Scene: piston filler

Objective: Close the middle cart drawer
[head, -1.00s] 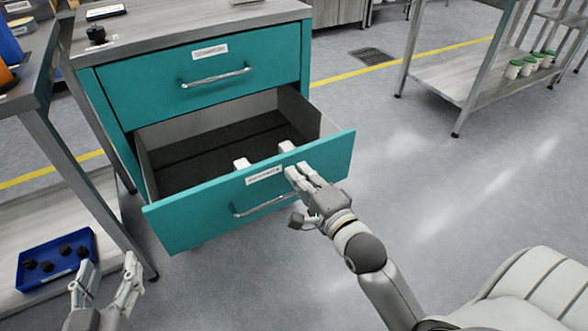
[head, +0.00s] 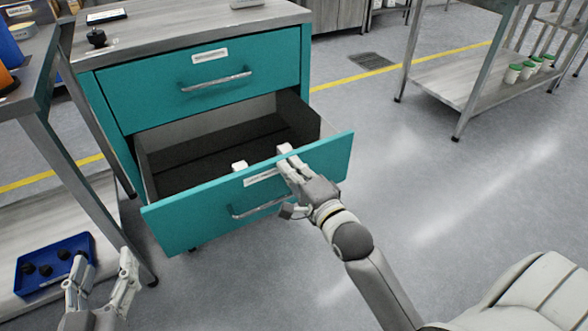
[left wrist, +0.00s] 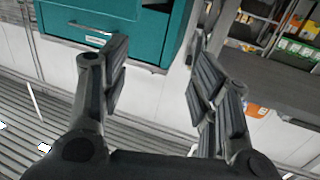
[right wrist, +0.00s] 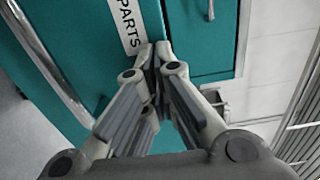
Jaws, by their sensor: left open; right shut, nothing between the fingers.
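The teal cart's middle drawer (head: 185,222) is pulled well out below the closed top drawer (head: 145,92). It has a white label and a silver bar handle (head: 262,207). My right gripper (head: 284,163) is shut and empty, at the drawer's front panel just right of the label. In the right wrist view its fingertips (right wrist: 153,55) are close to the teal front beside the "PARTS" label (right wrist: 127,22); I cannot tell whether they touch. My left gripper (head: 103,262) is open and empty at lower left, away from the drawer; its spread fingers also show in the left wrist view (left wrist: 158,80).
Small white items (head: 240,165) lie in the drawer. A blue tray (head: 52,262) with several dark knobs sits on the lower shelf at left. A table leg (head: 95,190) stands near the drawer's left side. Floor (head: 440,200) is clear to the right.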

